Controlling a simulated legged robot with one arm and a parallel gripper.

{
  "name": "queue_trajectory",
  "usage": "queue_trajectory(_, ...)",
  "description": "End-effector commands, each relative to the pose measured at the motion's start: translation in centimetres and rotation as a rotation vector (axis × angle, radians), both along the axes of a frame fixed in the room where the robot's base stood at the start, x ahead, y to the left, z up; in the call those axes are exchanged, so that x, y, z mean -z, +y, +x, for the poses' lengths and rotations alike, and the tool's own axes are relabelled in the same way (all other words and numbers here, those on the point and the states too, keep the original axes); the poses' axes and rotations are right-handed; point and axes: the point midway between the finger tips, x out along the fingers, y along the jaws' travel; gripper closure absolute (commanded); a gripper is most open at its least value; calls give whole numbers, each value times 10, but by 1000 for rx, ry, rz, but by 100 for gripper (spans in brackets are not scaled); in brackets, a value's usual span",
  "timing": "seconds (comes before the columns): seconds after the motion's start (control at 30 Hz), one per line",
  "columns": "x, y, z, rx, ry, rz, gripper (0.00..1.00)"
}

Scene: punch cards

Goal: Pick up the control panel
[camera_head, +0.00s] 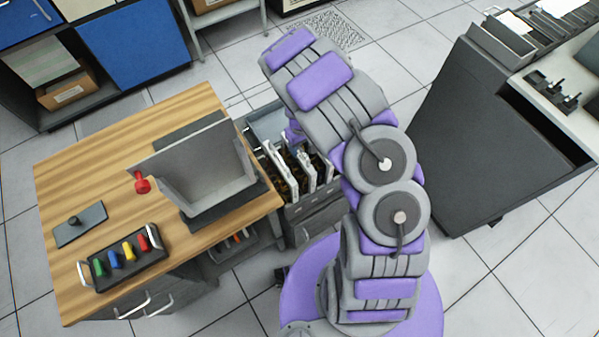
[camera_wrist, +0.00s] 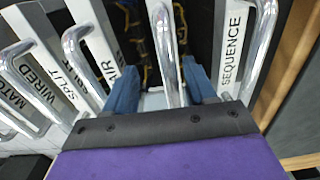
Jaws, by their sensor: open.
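Several upright control panels (camera_head: 311,170) stand in an open grey bin beside the wooden desk. In the wrist view they are pale panels with chrome handles, labelled along their edges, including "WIRED" (camera_wrist: 38,62), "SPLIT" (camera_wrist: 88,45) and "SEQUENCE" (camera_wrist: 232,50). My gripper (camera_wrist: 163,88) is open. Its blue fingers lie on either side of the middle chrome handle (camera_wrist: 167,45), with a gap on each side. The label of that middle panel is hidden. In the head view my gripper is mostly hidden behind my arm, over the bin.
On the wooden desk (camera_head: 75,160) stand a grey open-fronted box (camera_head: 215,160), a red knob (camera_head: 141,183) and a black box with coloured levers (camera_head: 127,262). A dark cabinet (camera_head: 490,130) stands at right. Neighbouring handles are close to my fingers. Tiled floor is free at left.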

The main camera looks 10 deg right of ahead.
Motion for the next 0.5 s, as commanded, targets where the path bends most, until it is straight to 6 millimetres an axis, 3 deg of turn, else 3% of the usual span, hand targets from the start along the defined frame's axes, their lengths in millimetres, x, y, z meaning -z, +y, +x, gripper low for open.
queue_trajectory(0.1, 14, 4, -1, -4, 3, -4, 45)
queue_trajectory(0.37, 16, 2, 0, -3, -1, -2, 45)
queue_trajectory(0.5, 16, -2, 0, -3, -1, 1, 55)
